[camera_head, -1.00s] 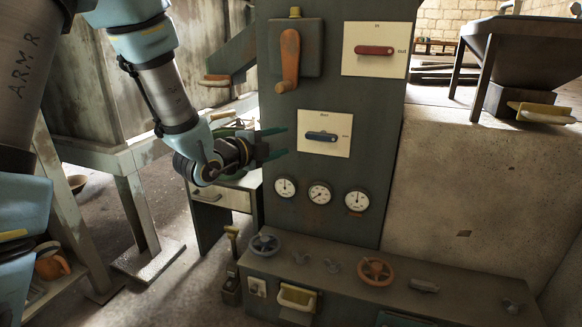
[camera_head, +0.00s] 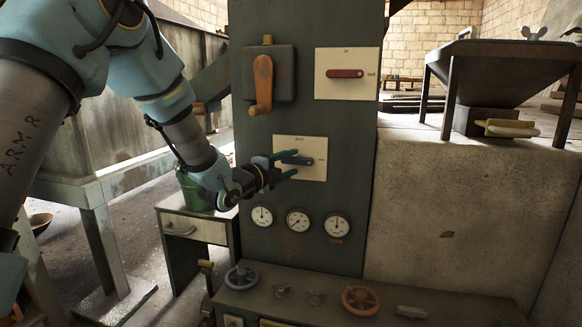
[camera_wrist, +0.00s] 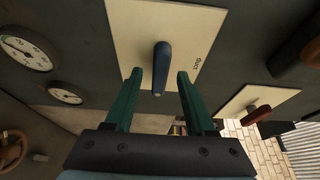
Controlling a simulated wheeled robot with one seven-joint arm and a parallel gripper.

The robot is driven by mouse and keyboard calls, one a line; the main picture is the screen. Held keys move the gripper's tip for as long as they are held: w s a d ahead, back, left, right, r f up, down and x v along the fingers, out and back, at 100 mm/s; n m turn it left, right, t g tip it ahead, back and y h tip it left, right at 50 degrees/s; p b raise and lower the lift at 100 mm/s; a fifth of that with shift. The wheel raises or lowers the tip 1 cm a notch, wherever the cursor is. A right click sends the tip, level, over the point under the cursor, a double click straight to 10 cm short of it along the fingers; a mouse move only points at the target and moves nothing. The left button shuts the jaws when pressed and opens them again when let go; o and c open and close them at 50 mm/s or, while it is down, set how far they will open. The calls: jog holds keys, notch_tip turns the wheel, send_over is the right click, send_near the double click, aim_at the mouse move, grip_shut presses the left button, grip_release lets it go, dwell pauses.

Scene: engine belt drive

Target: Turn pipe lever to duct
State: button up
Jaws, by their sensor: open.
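The blue lever (camera_head: 303,161) sits on a pale plate (camera_head: 318,145) on the dark upright panel. In the head view it lies about horizontal. The plate has small labels at its top and right side, too small to read surely. My gripper (camera_head: 289,164) is open at this lever, its green fingers pointing at the plate, one above and one below the lever. In the wrist view, my gripper (camera_wrist: 158,75) has the blue lever (camera_wrist: 161,66) between its fingertips, with a gap on each side. The fingers seem not to touch it.
A red lever (camera_head: 344,73) on another pale plate marked "out" is above. An orange crank (camera_head: 262,84) hangs at upper left. Three gauges (camera_head: 298,220) are below. Valve wheels (camera_head: 360,300) sit on the low ledge. A drawer cabinet (camera_head: 194,228) stands left of the panel.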

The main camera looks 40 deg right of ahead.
jog(key=shift+d, duration=0.35)
jog(key=shift+c, duration=0.3)
grip_shut()
